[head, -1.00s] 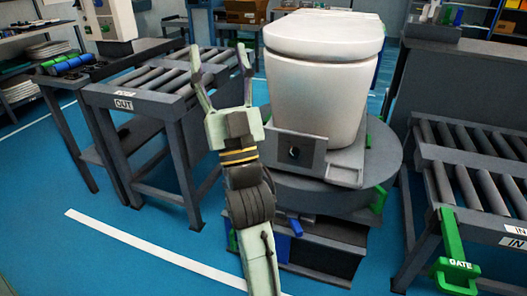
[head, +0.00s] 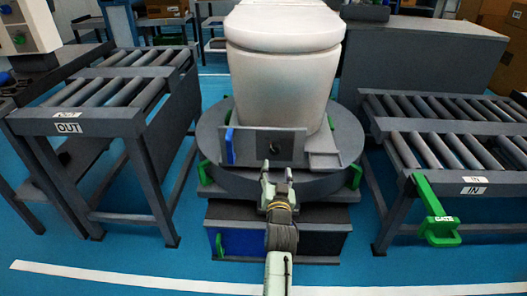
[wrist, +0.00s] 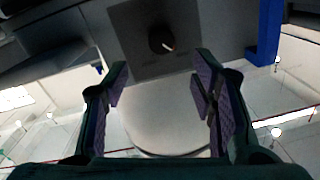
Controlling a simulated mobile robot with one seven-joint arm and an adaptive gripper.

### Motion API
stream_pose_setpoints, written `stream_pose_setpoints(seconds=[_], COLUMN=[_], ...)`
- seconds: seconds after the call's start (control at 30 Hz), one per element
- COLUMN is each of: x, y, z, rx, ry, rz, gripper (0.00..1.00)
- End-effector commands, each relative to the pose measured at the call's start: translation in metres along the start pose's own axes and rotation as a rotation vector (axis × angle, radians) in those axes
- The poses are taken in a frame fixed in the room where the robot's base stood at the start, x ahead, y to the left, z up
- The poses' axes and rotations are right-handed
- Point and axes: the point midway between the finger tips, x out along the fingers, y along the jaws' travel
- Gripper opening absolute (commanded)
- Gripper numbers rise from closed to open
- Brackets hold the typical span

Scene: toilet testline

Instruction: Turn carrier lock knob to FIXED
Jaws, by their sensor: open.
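The carrier lock knob (head: 272,147) is a small dark round knob on a grey plate at the front of the carrier. In the wrist view the knob (wrist: 161,42) shows a light pointer mark, with faint labels too small to read. My gripper (head: 277,177) is in front of and a little below the knob plate. In the wrist view my gripper (wrist: 158,95) is open and empty, its purple-padded fingers apart, with the knob beyond the fingertips. The white toilet (head: 283,75) stands on the carrier above the round turntable (head: 345,140).
A blue lever (head: 229,146) stands at the left end of the knob plate. Green handles (head: 355,176) sit around the turntable. The OUT roller conveyor (head: 120,90) is at left. The IN conveyor (head: 440,145) with a green GATE lever (head: 437,215) is at right.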

Motion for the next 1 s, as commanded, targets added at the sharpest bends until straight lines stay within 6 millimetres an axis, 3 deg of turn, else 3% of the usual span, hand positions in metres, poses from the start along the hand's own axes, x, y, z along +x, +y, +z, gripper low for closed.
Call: stream_pose_setpoints(seconds=[0.5, 0.7, 1.0], x=[0.088, 0.101, 0.102], y=[-0.003, -0.003, -0.003], z=[-0.002, -0.002, -0.002], rx=[0.002, 0.000, 0.000], ry=[0.002, 0.003, 0.003], rz=[-0.003, -0.003, -0.004], gripper=[0.52, 0.52, 0.50])
